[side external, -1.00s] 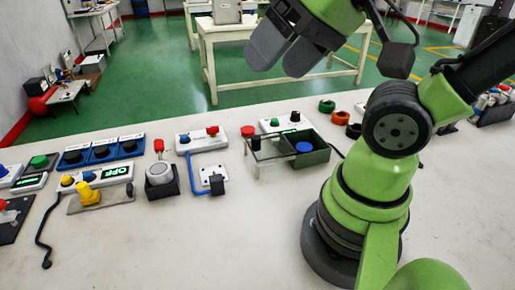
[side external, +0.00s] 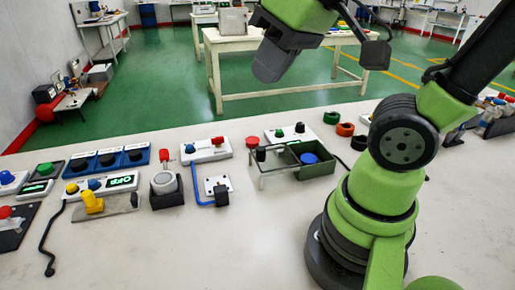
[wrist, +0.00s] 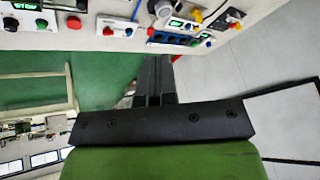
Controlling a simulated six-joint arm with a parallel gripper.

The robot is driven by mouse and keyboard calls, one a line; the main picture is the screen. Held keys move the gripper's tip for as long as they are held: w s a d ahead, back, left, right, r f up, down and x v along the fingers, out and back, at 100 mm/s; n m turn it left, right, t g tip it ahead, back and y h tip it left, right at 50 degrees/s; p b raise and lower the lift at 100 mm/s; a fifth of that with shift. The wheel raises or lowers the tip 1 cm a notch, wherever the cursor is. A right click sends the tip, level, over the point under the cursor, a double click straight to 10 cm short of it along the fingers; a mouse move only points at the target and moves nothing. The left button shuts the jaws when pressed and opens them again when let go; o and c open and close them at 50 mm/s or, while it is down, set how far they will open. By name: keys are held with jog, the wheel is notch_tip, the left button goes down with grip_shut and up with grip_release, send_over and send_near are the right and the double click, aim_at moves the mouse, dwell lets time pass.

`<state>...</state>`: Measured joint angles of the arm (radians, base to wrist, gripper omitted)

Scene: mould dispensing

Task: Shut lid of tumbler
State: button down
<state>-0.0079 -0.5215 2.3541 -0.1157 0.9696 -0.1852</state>
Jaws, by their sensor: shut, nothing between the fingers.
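No thing is clearly recognisable as the tumbler. One candidate is a grey, round-faced unit (side external: 165,183) on a black base, left of centre on the bench in the side view. A small red-topped part (side external: 163,153) stands just behind it; I cannot tell whether this belongs to a lid. My gripper (side external: 271,66) is shut and empty, high above and beyond the bench's far edge, well apart from everything on it. In the wrist view its dark fingers (wrist: 153,80) lie together, with the bench things beyond them.
A green box (side external: 318,167) with a blue disc (side external: 309,158) stands right of centre, beside a clear stand. A blue-tubed white plate (side external: 216,185) and a yellow-knobbed plate (side external: 122,203) are left of it. The bench front (side external: 190,245) is mostly clear.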

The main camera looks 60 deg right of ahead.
jog(key=w+d+f+n+g+h, duration=0.3)
jog(key=w+f+n+g, duration=0.1)
jog(key=w+f+n, duration=0.3)
jog(key=w+d+f+n+g+h, duration=0.2)
jog(key=w+d+f+n+g, duration=0.15)
jog(key=w+f+n, duration=0.3)
jog(key=shift+s+d+r+x, duration=0.2)
jog(key=shift+d+x, duration=0.15)
jog(key=shift+x, duration=1.5)
jog(key=shift+s+d+r+x, duration=0.1)
jog(key=shift+s+d+x, duration=0.2)
jog(key=shift+x, duration=1.6)
jog(key=shift+s+d+r+x, duration=0.15)
jog(key=shift+d+x, duration=0.2)
jog(key=shift+x, duration=1.5)
send_over(290, 156)
jog(key=shift+s+d, duration=0.1)
